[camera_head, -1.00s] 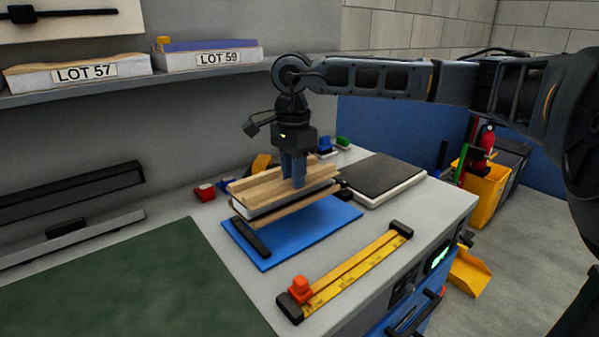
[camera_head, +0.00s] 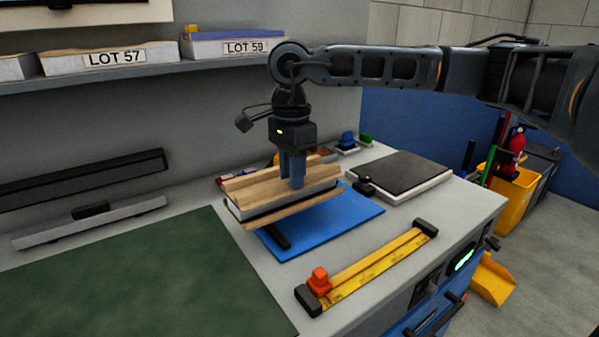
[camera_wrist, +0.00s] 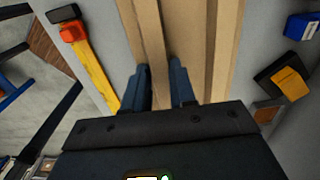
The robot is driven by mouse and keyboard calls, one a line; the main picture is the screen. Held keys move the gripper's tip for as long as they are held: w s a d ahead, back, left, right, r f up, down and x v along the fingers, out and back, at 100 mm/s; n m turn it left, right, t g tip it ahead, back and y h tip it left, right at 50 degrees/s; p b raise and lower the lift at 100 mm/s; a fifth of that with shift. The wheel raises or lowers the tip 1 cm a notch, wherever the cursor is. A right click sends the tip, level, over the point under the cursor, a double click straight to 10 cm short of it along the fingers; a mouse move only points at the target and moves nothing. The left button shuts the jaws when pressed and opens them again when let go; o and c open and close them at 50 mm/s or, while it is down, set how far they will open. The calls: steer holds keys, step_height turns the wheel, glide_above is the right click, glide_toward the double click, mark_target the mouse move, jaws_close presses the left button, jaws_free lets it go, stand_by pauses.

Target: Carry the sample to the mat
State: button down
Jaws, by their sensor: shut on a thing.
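The sample (camera_head: 262,196) is a sandwich panel with wooden faces, a pale and dark layer between them and a raised wooden rib on top. My gripper (camera_head: 292,185) points down and is shut on the rib. The panel is held above the bench, over the left part of a blue board (camera_head: 345,222). In the wrist view my gripper (camera_wrist: 162,85) has a finger on each side of the rib of the sample (camera_wrist: 210,45). A dark green mat (camera_head: 140,285) lies flat and bare on the bench, left of the panel.
A yellow ruler (camera_head: 375,262) with black ends and an orange slider lies at the front right. A dark-topped slab (camera_head: 405,172) is behind it. A metal bar (camera_head: 90,222) lies behind the green mat. A shelf (camera_head: 150,75) with labelled lots is above.

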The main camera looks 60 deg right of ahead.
steer(key=shift+w+a+b, duration=0.2)
steer(key=shift+w+a, duration=0.15)
steer(key=shift+a, duration=0.3)
steer(key=shift+w+a+b, duration=0.2)
steer(key=shift+w+a, duration=0.15)
steer(key=shift+a, duration=0.25)
steer(key=w+a+b, duration=0.4)
steer(key=w+a, duration=0.1)
steer(key=a, duration=0.5)
steer(key=shift+w+a, duration=0.25)
steer(key=shift+w, duration=0.1)
stand_by(0.3)
steer(key=w+a+b, duration=0.3)
steer(key=w+a, duration=0.2)
steer(key=a, duration=0.5)
steer(key=shift+w+a, duration=0.3)
steer(key=shift+w, duration=0.05)
stand_by(1.0)
steer(key=shift+r, duration=0.1)
steer(key=w+a+b, duration=0.1)
steer(key=w+a, duration=0.4)
steer(key=a, duration=0.5)
steer(key=shift+w+a, duration=0.3)
steer(key=shift+w, duration=0.05)
stand_by(0.9)
stand_by(0.3)
